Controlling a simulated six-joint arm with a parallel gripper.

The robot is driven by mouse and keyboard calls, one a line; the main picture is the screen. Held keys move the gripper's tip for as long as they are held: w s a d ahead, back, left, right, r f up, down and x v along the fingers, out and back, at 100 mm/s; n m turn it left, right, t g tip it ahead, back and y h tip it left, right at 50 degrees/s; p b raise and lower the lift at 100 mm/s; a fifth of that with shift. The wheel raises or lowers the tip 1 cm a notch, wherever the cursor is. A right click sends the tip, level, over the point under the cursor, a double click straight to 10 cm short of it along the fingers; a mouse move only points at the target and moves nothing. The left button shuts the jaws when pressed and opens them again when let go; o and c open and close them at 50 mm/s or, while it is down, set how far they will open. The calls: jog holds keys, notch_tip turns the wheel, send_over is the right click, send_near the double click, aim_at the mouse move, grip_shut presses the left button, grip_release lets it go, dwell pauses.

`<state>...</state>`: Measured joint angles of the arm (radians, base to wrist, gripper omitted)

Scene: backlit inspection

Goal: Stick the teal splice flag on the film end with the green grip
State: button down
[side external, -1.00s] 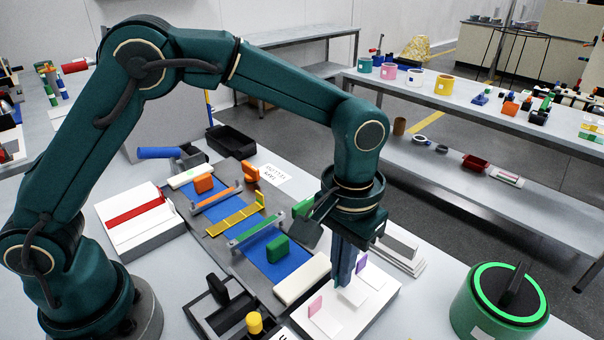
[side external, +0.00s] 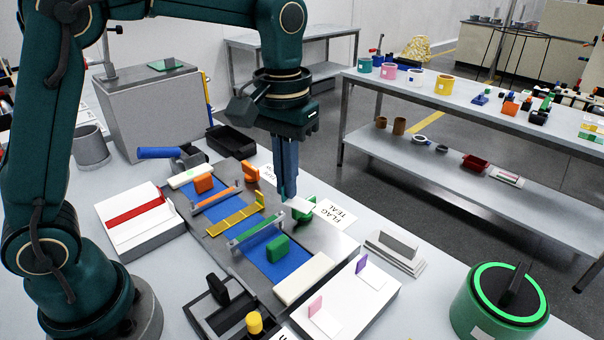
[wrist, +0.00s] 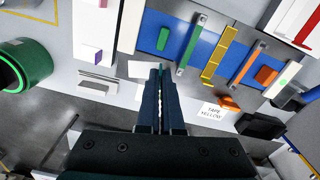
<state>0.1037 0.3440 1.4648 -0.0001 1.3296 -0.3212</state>
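My gripper (side external: 286,192) is shut on the teal flag. The flag's white base (side external: 300,205) sticks out below the fingertips, and its tab is mostly hidden between them. In the wrist view the fingers (wrist: 160,72) are together, with the white base (wrist: 140,69) beside the tips. The green grip (side external: 278,249) stands on the blue film (side external: 268,264) at the near end of the grey splicer plate. It also shows in the wrist view (wrist: 163,38), ahead of the fingers. The flag is held right of this film end, near a green knob (side external: 307,202); its height is unclear.
The white flag tray (side external: 350,305) holds a pink flag (side external: 315,306) and a purple flag (side external: 361,264). Green (side external: 256,230) and orange (side external: 215,198) bars and a yellow strip (side external: 236,214) cross the splicer. An orange grip (side external: 204,183) stands at the far film end.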

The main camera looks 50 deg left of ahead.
jog(key=s+a+f+n, duration=0.2)
jog(key=s+a+n, duration=0.5)
jog(key=n, duration=0.8)
jog(key=shift+s+a, duration=0.4)
jog(key=shift+a, duration=0.3)
jog(key=shift+f, duration=0.2)
jog(key=shift+f, duration=2.8)
jog(key=shift+f, duration=0.2)
jog(key=shift+f, duration=1)
